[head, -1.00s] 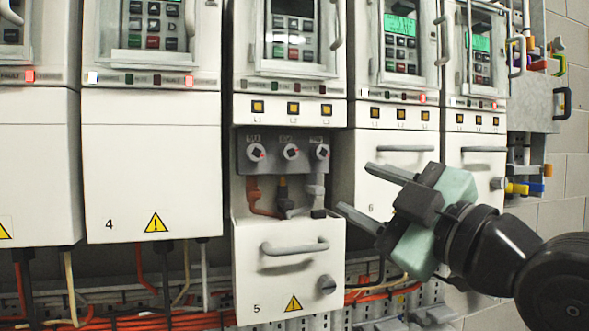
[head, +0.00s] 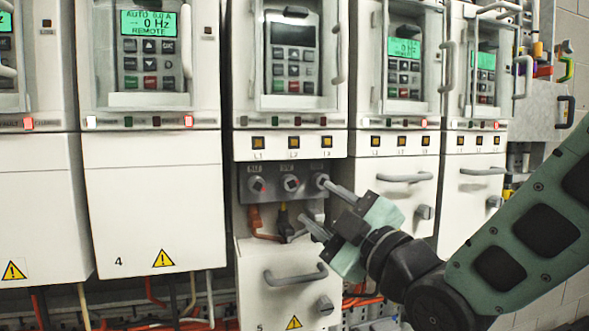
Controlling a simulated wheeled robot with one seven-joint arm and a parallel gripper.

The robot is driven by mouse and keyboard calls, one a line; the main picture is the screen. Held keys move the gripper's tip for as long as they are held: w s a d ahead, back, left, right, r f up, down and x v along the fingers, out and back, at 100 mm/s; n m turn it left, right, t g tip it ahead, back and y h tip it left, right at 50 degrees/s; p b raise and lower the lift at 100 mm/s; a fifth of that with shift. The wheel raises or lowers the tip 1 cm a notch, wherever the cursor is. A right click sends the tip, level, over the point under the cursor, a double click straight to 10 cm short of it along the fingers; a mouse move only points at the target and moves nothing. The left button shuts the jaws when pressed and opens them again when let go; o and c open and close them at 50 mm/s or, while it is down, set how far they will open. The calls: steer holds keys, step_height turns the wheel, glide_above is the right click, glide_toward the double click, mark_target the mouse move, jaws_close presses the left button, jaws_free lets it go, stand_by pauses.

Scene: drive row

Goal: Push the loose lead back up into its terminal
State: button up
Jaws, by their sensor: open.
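Drive 5 has its lower cover (head: 290,262) pulled down, baring a grey terminal block (head: 264,187) with three screw heads. Below it are an orange lead (head: 256,222) at left, a dark lead with an orange part (head: 284,217) in the middle, and a grey lead (head: 290,238) at right, partly hidden by my gripper. I cannot tell for sure which lead is out of its terminal. My gripper (head: 314,202) is open and comes in from the right. Its upper fingertip overlaps the block's right end in the picture; its lower fingertip is near the grey lead. Contact is not clear.
Neighbouring drives stand close on both sides; drive 4 (head: 150,205) is closed. The closed drive at right has a protruding handle (head: 405,178) and knob (head: 424,212) near my gripper. The lowered cover's handle (head: 295,277) juts out below. Orange cables run underneath.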

mark_target(290, 183)
steer(key=p+x, duration=0.3)
steer(key=x, duration=0.5)
steer(key=shift+w+a, duration=0.1)
steer(key=shift+w, duration=0.1)
jaws_close()
